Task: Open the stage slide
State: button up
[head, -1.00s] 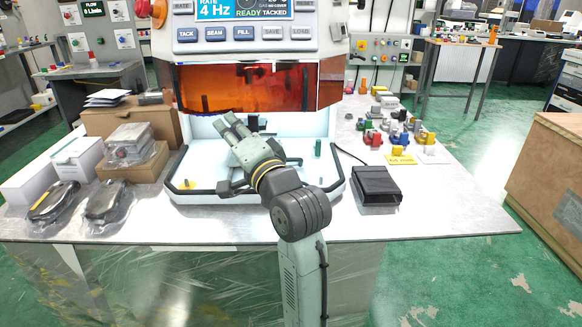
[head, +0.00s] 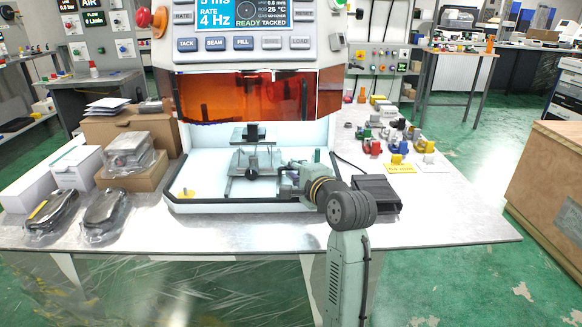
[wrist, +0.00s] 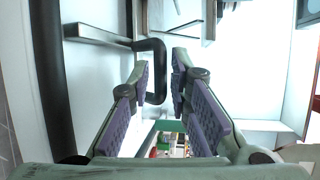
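The grey stage slide (head: 267,160) sits on rails inside the machine's white chamber, with a dark round part (head: 252,174) at its front. My gripper (head: 285,184) is low at the chamber's front right, pointing left toward the slide. In the wrist view, my gripper (wrist: 161,72) is open, its two purple-padded fingers apart. A black bent handle (wrist: 157,62) shows in the gap between the fingertips, closer to the left finger. A grey bar (wrist: 95,34) runs to it from the left. I cannot tell whether the handle touches a finger.
An orange window (head: 245,95) hangs above the chamber opening. A black rail (head: 220,208) edges the chamber floor. A black box (head: 377,193) stands right of the machine, near my wrist. Boxes (head: 130,178) and bagged parts (head: 105,208) crowd the left of the table.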

jog(key=shift+w+a+f, duration=0.1)
jog(key=shift+w+a, duration=0.2)
jog(key=shift+w, duration=0.3)
jog(key=shift+c, duration=0.6)
grip_shut()
